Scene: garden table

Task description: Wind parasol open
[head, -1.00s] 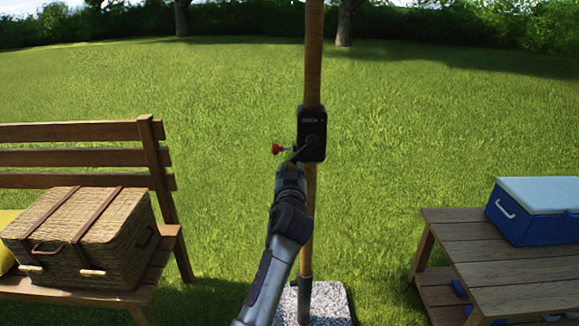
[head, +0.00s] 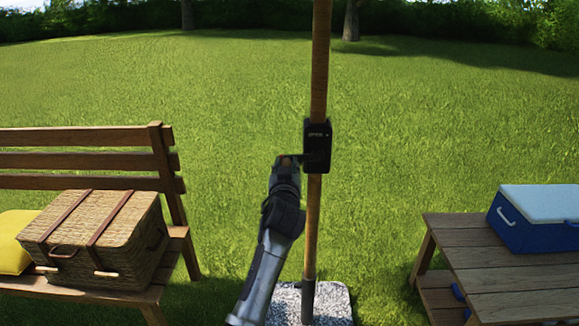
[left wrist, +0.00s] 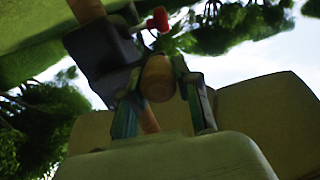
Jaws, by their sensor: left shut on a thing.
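The parasol's wooden pole (head: 320,60) stands upright in a speckled stone base (head: 335,305); the canopy is out of view. A black crank housing (head: 318,145) is fixed on the pole, and it also shows in the left wrist view (left wrist: 100,45). My left gripper (head: 285,162) is just left of the housing, at the end of a short dark crank arm. In the left wrist view its fingers close around a round wooden crank handle (left wrist: 157,78). A red knob (left wrist: 160,18) shows beside the housing there; it is hidden in the head view. My right gripper is not in view.
A wooden bench (head: 85,161) at left holds a wicker basket (head: 105,235) and a yellow cushion (head: 14,240). A wooden table (head: 490,262) at right carries a blue cooler (head: 530,235) with a pale lid. Open grass lies around the pole.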

